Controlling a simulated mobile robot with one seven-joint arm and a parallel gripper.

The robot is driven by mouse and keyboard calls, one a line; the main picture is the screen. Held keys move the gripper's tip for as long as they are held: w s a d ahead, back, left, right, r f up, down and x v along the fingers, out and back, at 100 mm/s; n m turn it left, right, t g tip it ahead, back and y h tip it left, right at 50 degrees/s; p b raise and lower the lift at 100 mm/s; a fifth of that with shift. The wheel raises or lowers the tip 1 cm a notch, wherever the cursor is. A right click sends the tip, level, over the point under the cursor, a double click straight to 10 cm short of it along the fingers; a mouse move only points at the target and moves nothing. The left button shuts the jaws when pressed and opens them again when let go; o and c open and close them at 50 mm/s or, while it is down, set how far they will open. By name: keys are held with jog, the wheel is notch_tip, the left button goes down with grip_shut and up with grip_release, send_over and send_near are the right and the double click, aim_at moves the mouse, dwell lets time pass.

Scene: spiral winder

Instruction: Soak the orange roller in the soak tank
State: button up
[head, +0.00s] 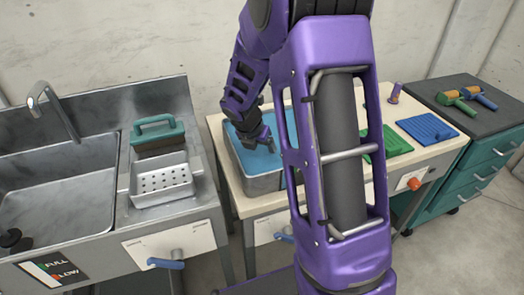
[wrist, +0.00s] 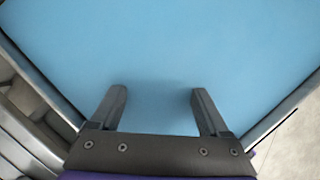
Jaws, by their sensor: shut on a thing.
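The soak tank (head: 263,184) is a metal basin of blue liquid on the cream-topped bench, partly hidden behind my purple arm. My gripper (head: 266,143) reaches down into it, with the fingertips at or in the liquid. In the wrist view, the fingers of my gripper (wrist: 160,105) stand apart over plain blue liquid (wrist: 160,45), between the tank's side walls (wrist: 288,105). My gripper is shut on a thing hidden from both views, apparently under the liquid. The orange roller does not show in either view.
Left of the bench stands a metal sink (head: 60,185) with a white perforated tray (head: 162,180) and a green-handled tool (head: 158,132). To the right are a green mat (head: 390,145), a blue mat (head: 427,128) and a teal cabinet (head: 480,155) with several hand tools on top.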

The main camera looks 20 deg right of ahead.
dwell(0.3)
notch_tip(320, 180, up, 10)
jog(key=p, duration=0.9)
jog(key=shift+f+p, duration=0.25)
jog(key=shift+p, duration=0.05)
notch_tip(320, 180, up, 2)
jog(key=shift+r, duration=0.15)
jog(key=shift+d, duration=0.1)
